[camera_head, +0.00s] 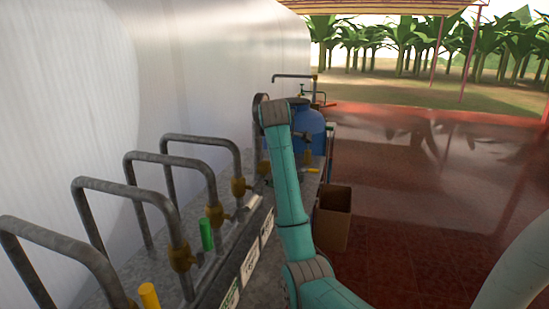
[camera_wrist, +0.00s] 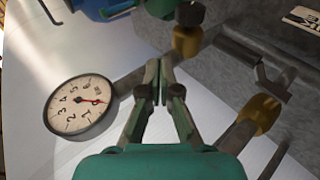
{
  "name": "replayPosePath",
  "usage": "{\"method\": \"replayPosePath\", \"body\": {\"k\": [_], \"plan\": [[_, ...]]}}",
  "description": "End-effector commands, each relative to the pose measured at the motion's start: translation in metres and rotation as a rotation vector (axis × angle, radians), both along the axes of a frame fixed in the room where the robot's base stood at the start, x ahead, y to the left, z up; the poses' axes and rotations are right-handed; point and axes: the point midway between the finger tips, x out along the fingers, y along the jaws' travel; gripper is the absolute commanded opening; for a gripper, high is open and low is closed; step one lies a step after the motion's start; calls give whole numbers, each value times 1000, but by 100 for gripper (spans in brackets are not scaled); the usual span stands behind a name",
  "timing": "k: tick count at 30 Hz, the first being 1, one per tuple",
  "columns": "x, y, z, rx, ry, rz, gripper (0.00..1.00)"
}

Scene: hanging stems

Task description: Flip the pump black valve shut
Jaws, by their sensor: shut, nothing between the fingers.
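In the wrist view, a black valve knob (camera_wrist: 190,14) sits on a brass body (camera_wrist: 187,41) on a pipe along a grey block. My gripper (camera_wrist: 158,68) is shut and empty, its fingertips just left of and below the brass body in the picture. I cannot tell whether they touch it. In the head view my teal arm reaches forward over the row of pipes. My gripper is not clearly visible there, and I cannot pick out the black valve.
A round pressure gauge (camera_wrist: 80,105) is left of my fingers, and another brass fitting (camera_wrist: 259,114) is on the right. Bent pipes (camera_head: 150,190) with green (camera_head: 206,234) and yellow (camera_head: 149,296) handles line the white wall. A blue tank (camera_head: 312,125) and cardboard box (camera_head: 333,218) stand beyond.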

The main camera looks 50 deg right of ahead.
Motion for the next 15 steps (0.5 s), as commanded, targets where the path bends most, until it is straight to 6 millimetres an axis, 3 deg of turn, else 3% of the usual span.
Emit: {"method": "replayPosePath", "body": {"k": [6,15], "plan": [[-5,-2,27,0,-1,-1,0],[-6,-2,34,0,1,1,0]]}}
